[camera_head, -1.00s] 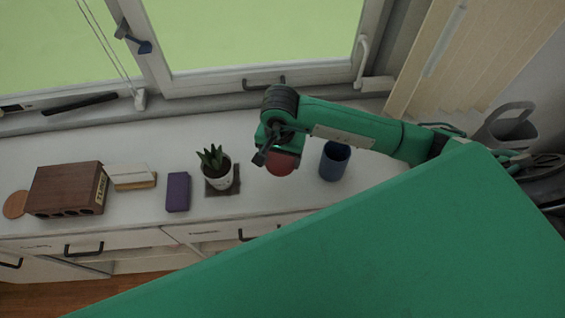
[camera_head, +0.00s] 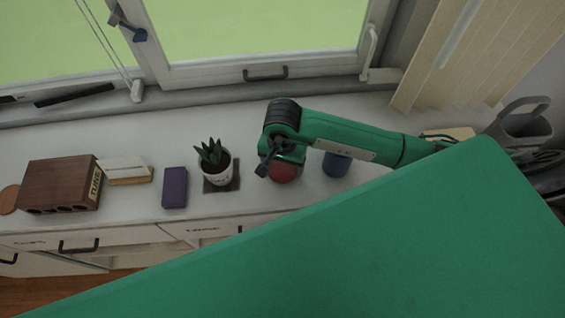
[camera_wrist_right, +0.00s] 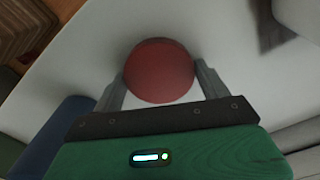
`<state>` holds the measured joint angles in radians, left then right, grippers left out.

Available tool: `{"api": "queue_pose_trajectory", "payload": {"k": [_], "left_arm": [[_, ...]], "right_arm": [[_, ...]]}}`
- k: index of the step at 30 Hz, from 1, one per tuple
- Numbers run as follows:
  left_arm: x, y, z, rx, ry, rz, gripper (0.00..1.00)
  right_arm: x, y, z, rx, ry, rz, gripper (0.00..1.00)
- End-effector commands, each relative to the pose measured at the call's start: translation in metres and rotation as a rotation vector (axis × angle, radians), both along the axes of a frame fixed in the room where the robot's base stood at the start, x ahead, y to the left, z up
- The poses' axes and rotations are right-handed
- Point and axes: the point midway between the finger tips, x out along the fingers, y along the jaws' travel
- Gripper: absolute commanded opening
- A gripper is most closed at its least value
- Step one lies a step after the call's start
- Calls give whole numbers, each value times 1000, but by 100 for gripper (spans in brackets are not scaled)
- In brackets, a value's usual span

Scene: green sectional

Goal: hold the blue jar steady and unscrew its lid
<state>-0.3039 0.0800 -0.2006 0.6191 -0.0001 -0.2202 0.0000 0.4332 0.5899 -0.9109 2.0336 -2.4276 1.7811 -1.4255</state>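The blue jar (camera_head: 336,164) stands on the white counter, its top hidden behind my right forearm. A dark blue shape, likely the jar, shows at the lower left of the right wrist view (camera_wrist_right: 55,138). My right gripper (camera_head: 283,172) is to the left of the jar, over the counter. In the right wrist view a round red lid (camera_wrist_right: 159,75) sits between its two fingers, which appear to press on its sides. The lid's lower part shows under the gripper in the head view (camera_head: 285,174). Whether it touches the counter I cannot tell. My left gripper is not in view.
A potted plant (camera_head: 219,175) stands on a dark mat left of the lid. Further left are a purple box (camera_head: 175,187), a white-and-wood block (camera_head: 125,172) and a brown box (camera_head: 58,185). A grey watering can (camera_head: 520,125) is at the right. The window is behind.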

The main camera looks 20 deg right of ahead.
Motion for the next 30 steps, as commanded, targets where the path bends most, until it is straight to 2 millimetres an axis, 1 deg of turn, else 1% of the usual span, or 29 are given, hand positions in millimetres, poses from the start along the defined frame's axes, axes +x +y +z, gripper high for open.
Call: {"api": "queue_pose_trajectory", "payload": {"k": [1,2,20,23,24,25,30], "left_arm": [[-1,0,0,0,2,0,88],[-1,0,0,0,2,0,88],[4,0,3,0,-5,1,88],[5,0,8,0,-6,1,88],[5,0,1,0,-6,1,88],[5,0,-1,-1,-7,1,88],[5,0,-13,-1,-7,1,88]], "right_arm": [[0,0,0,-2,1,-1,89],[0,-1,0,-2,1,-1,93],[-1,0,1,-2,4,0,93],[-1,0,6,0,3,0,93],[1,0,9,-1,-1,1,93],[1,0,13,-2,-2,0,93],[2,0,45,0,-5,1,93]]}}
